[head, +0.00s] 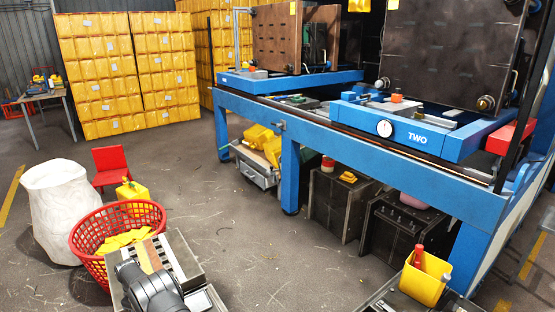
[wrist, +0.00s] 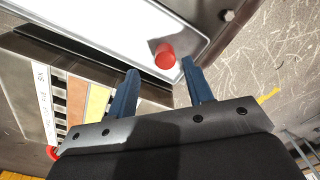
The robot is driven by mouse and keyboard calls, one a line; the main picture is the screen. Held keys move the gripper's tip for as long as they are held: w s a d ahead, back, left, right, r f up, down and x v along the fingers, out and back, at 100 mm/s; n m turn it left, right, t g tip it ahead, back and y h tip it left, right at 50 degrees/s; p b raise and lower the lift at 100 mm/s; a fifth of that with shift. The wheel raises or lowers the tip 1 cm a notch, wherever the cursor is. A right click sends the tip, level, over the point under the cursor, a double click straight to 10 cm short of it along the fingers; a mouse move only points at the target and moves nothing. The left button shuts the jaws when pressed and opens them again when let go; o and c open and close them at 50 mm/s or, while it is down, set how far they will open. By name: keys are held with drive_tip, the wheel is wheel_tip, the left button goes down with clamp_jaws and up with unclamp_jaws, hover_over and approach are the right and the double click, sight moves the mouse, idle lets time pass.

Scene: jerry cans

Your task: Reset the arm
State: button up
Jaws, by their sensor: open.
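My gripper (wrist: 160,67) shows in the wrist view with its two blue fingers spread apart and nothing held between them. A small red cylinder (wrist: 165,56), perhaps a cap, shows on a white panel (wrist: 100,20) just beyond the fingertips. I cannot tell how far the fingers are from it. In the head view my dark grey arm shows at the bottom left, over a metal stand; the fingers cannot be made out there.
A metal stand with coloured strips (head: 150,258) is beside my arm. A red basket (head: 118,232) with yellow pieces, a white sack (head: 57,210) and a red chair (head: 111,167) stand close by. A blue workbench (head: 290,170) runs along the right. Floor between is clear.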

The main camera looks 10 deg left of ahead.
drive_tip(key=w+d+r, duration=0.4)
drive_tip(key=d+r, duration=0.2)
drive_tip(key=d, duration=0.4)
drive_tip(key=shift+m, duration=0.5)
drive_tip(key=s+d+f, duration=0.3)
drive_tip(key=s, duration=0.3)
drive_tip(key=s+d+f, duration=0.3)
drive_tip(key=s, duration=0.4)
drive_tip(key=s+d+f, duration=0.3)
drive_tip(key=s, duration=0.3)
drive_tip(key=shift+s+f, duration=0.15)
drive_tip(key=o, duration=1.2)
drive_tip(key=shift+c, duration=0.2)
drive_tip(key=w+d+r+m, duration=0.2)
drive_tip(key=d+r+m, duration=0.2)
drive_tip(key=d+r, duration=0.6)
drive_tip(key=w+d+r+m, duration=0.25)
drive_tip(key=d+r, duration=0.35)
drive_tip(key=r, duration=0.7)
wheel_tip(320, 180, down, 10)
drive_tip(key=shift+d+m, duration=0.15)
drive_tip(key=shift+m, duration=0.3)
